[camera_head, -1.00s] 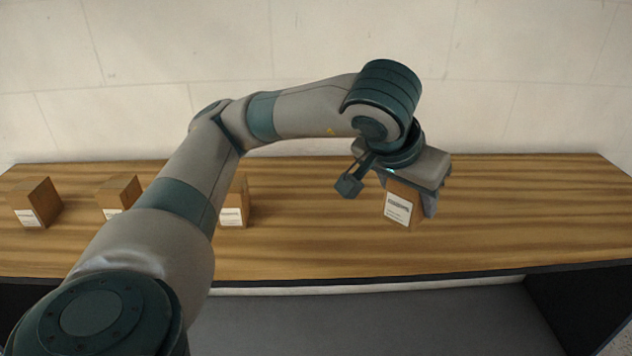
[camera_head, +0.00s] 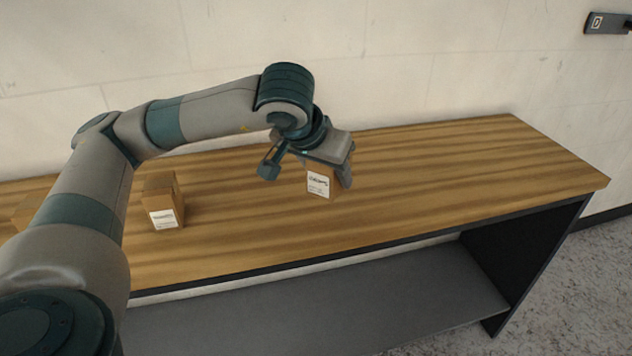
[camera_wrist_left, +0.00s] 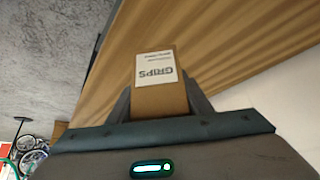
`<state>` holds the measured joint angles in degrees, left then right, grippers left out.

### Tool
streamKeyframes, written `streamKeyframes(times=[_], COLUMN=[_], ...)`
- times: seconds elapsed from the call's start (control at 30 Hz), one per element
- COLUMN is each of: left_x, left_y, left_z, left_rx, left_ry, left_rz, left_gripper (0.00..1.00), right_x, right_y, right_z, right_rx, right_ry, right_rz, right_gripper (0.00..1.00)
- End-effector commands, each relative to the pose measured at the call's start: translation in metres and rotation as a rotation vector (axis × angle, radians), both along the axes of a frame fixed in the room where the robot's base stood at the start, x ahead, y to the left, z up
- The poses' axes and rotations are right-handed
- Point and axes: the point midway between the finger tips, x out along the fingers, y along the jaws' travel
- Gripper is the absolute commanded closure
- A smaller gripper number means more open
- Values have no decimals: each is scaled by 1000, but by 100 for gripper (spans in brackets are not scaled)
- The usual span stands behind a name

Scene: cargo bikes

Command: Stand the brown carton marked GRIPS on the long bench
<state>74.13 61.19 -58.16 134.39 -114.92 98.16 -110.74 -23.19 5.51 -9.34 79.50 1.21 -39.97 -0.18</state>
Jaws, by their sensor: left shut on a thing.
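The brown carton marked GRIPS (camera_head: 319,183) is between the fingers of my left gripper (camera_head: 328,178), which is shut on it. Its white label faces the head camera. In the wrist view the carton (camera_wrist_left: 158,98) shows the word GRIPS upside down, with a finger of my left gripper (camera_wrist_left: 160,100) on either side. The long bench (camera_head: 450,175) has a striped wooden top and lies beneath the carton. I cannot tell whether the carton's base touches the top. My right gripper is not in view.
Another brown carton (camera_head: 163,203) with a white label stands on the bench to the left. Part of one more (camera_head: 32,210) shows behind my arm. The bench top right of my gripper is clear to its right end. A pale wall (camera_head: 420,60) runs behind.

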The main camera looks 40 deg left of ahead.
Motion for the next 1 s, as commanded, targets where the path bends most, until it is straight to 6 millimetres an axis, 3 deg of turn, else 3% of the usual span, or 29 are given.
streamKeyframes(times=[0.1, 0.3, 0.77, 1.0], left_x=[14, 32, 36, 35], left_y=[20, 40, 44, 44], left_z=[-12, -29, -34, -56], left_rx=[1, 1, 1, 1], left_ry=[3, 1, -1, 2], left_rz=[7, 3, 0, 0], left_gripper=[83, 83, 83, 83], right_x=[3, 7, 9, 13], right_y=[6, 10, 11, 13], right_z=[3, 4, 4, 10], right_rx=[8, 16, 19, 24], right_ry=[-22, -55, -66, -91], right_rz=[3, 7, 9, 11], right_gripper=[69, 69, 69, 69])
